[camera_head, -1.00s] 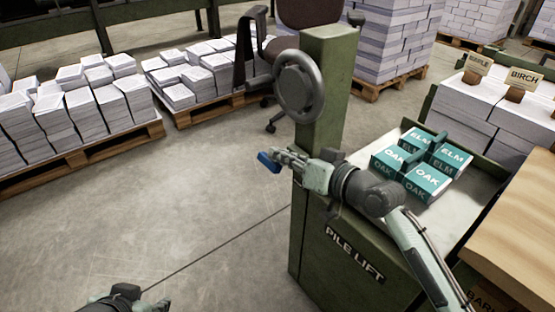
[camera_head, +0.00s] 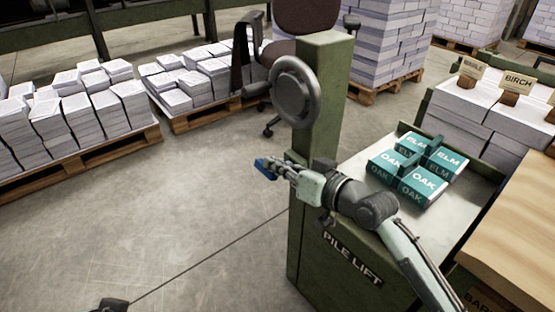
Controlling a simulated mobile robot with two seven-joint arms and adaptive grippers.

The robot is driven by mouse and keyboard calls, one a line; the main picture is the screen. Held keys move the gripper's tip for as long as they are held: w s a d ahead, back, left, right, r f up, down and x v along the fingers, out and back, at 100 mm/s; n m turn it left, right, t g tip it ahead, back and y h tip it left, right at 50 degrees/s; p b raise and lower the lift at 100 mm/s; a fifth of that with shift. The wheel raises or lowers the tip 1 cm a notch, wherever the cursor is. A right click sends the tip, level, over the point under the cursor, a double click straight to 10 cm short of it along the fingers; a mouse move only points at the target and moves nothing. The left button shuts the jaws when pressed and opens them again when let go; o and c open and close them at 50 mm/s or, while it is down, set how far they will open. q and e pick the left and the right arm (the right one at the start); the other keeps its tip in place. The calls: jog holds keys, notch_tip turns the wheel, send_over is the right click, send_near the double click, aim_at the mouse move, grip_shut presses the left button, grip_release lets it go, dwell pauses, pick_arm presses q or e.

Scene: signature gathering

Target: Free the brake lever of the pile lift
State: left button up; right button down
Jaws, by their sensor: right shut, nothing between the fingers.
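The green pile lift (camera_head: 345,262) stands right of centre, with a post (camera_head: 325,130) and a grey handwheel (camera_head: 295,92) on it. My right gripper (camera_head: 277,170) reaches leftward across the front of the post, below the handwheel. Its fingers are shut with nothing between them. A small blue piece (camera_head: 264,168) shows at the fingertips. It may be the grip of the brake lever, but the rest of any lever is hidden by the gripper, and I cannot tell if they touch.
Teal OAK and ELM blocks (camera_head: 418,170) sit on the lift's pale table (camera_head: 465,215). Paper stacks on pallets (camera_head: 90,165) stand at left. An office chair (camera_head: 300,20) is behind the post. A wooden top (camera_head: 515,220) is at right. The floor left of the lift is clear.

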jog(key=shift+s+a+f+n+p, duration=0.25)
jog(key=shift+a+f+n+p, duration=0.05)
jog(key=shift+n+p, duration=0.2)
pick_arm(q)
notch_tip(320, 180, down, 8)
jog(key=a+g+p, duration=0.1)
jog(key=p, duration=0.2)
jog(key=shift+s+a+f+g, duration=0.2)
jog(key=shift+g, duration=0.2)
pick_arm(e)
notch_tip(320, 180, down, 7)
jog(key=a+n+t+h, duration=0.1)
jog(key=n+t+h, duration=0.1)
jog(key=n, duration=0.4)
jog(key=shift+s+n+h, duration=0.3)
jog(key=shift+s, duration=0.1)
jog(key=shift+f, duration=0.1)
pick_arm(q)
jog(key=shift+r, duration=0.15)
